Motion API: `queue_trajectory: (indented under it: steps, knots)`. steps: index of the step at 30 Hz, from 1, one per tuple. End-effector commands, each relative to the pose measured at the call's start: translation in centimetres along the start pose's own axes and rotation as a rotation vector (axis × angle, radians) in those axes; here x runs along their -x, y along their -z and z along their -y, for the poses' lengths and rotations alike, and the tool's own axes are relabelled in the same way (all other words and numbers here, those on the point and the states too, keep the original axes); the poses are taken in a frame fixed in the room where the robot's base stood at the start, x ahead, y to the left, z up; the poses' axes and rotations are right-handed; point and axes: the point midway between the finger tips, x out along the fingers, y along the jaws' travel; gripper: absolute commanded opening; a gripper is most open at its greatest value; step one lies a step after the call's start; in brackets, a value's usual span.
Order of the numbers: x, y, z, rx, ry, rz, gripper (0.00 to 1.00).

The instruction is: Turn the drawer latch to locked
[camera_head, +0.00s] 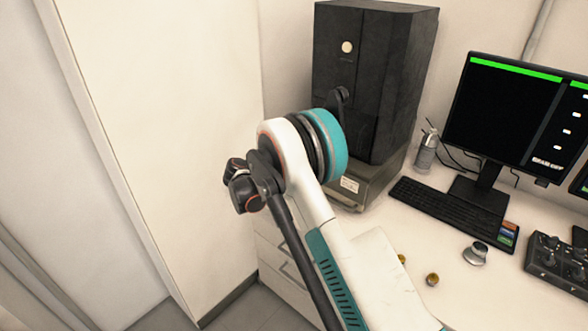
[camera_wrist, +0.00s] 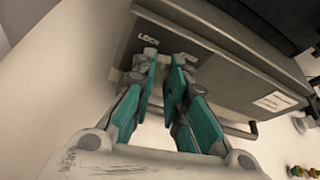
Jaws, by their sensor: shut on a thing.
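The grey drawer (camera_wrist: 225,85) shows in the wrist view, with a white label and a bar handle (camera_wrist: 240,131) along its lower edge. The word LOCK (camera_wrist: 148,39) is printed near its left end, and a second small marking lies to its right, too small to read. My gripper (camera_wrist: 166,60) is at this left end, its teal fingers close together and shut on the drawer latch. The fingertips hide most of the latch, so its angle cannot be told. In the head view the drawer (camera_head: 349,184) sits under a black cabinet; my arm hides the gripper and the latch.
The black cabinet (camera_head: 370,80) stands above the drawer, close to the white wall (camera_head: 160,120) on the left.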

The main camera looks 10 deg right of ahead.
Motion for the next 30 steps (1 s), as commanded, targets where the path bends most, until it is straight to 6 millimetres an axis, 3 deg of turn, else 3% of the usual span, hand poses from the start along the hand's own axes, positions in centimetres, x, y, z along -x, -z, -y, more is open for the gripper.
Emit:
queue_trajectory:
  steps: [15,30]
  knots:
    - [-0.05,0.23,-0.67,0.389,0.161,0.001,0.00]
    - [-0.07,0.22,-0.80,0.524,0.216,0.001,0.00]
